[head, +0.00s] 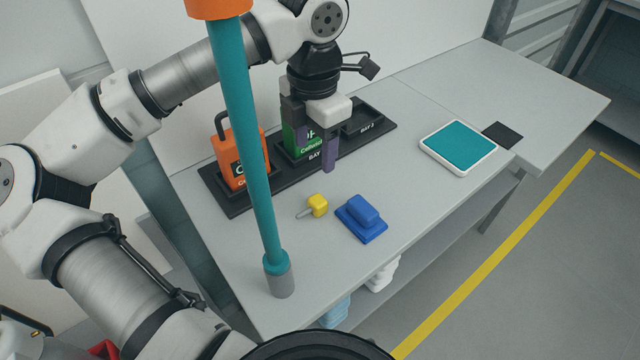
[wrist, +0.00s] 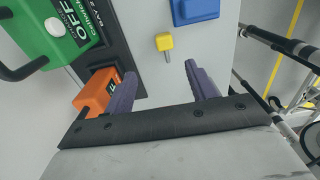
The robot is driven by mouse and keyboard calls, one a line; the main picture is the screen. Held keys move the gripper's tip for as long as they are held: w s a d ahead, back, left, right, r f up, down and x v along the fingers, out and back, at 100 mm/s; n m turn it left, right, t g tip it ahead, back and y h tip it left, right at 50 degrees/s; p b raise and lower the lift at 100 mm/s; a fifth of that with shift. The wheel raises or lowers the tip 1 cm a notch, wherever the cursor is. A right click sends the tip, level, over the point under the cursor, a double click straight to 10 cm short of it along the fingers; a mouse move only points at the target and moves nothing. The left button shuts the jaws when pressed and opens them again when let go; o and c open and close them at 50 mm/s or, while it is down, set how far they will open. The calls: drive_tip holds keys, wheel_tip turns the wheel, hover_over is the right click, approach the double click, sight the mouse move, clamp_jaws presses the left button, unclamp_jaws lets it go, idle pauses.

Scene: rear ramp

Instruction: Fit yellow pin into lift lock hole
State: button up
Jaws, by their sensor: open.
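The yellow pin (head: 318,204) lies on the grey bench with its thin grey shaft pointing left. In the wrist view its yellow head (wrist: 164,41) shows beyond my fingertips, between their lines. My gripper (head: 316,156) is open and empty, with purple fingers, above the bench by the black tray. Its two fingers (wrist: 160,70) are spread apart in the wrist view and do not touch the pin. I cannot make out the lift lock hole in either view.
A black tray (head: 240,208) holds an orange lock-like block (head: 252,160) and a green block (head: 289,136); its right bay looks empty. A blue block (head: 361,220) sits right of the pin. A teal pole (head: 253,150) stands left. A white-rimmed teal pad (head: 460,146) lies right.

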drive_tip(key=p, duration=0.2)
hover_over(316, 200)
drive_tip(key=f, duration=0.8)
drive_tip(key=shift+w, duration=0.3)
drive_tip(key=f, duration=0.1)
drive_tip(key=f+p, duration=0.1)
drive_tip(key=f, duration=0.2)
drive_tip(key=shift+s+f, duration=0.15)
drive_tip(key=shift+s, duration=0.25)
drive_tip(key=shift+f+p, duration=0.3)
drive_tip(key=shift+f, duration=0.2)
drive_tip(key=c, duration=1.1)
drive_tip(key=shift+o, duration=0.2)
drive_tip(key=shift+w+r, duration=0.1)
